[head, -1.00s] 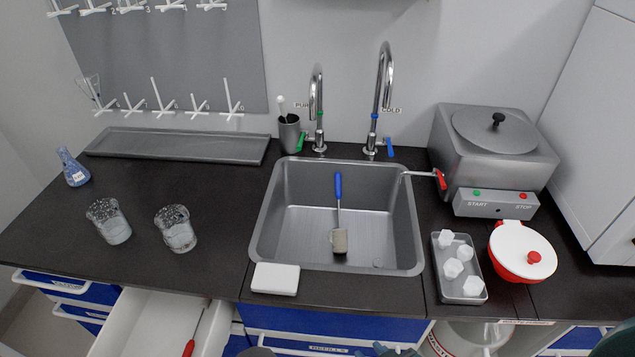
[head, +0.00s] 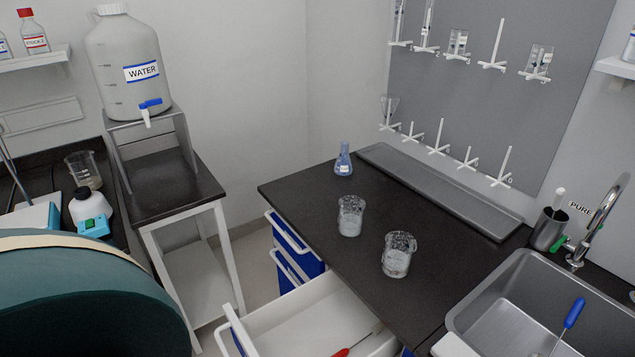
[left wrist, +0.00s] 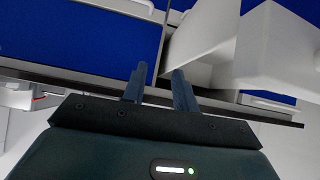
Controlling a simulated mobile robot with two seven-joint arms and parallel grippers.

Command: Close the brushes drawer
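An open white drawer (head: 300,318) sticks out from under the dark counter at the bottom of the head view. A brush-like tool with a red handle (head: 341,352) lies in it, partly cut off by the frame edge. My left gripper (left wrist: 159,72) shows in the left wrist view with its two fingers apart and nothing between them. There, blue cabinet fronts (left wrist: 80,35) are beyond the fingers, and a white drawer-like box (left wrist: 275,50) sticks out at the upper right. I cannot tell whether a finger touches it. My right gripper is not in view.
Two glass beakers (head: 350,217) (head: 398,256) and a blue flask (head: 343,160) stand on the counter (head: 300,190). A sink (head: 520,300) is at the right. A stand (head: 165,185) with a water tank (head: 130,60) is at the left, with floor between it and the cabinet.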

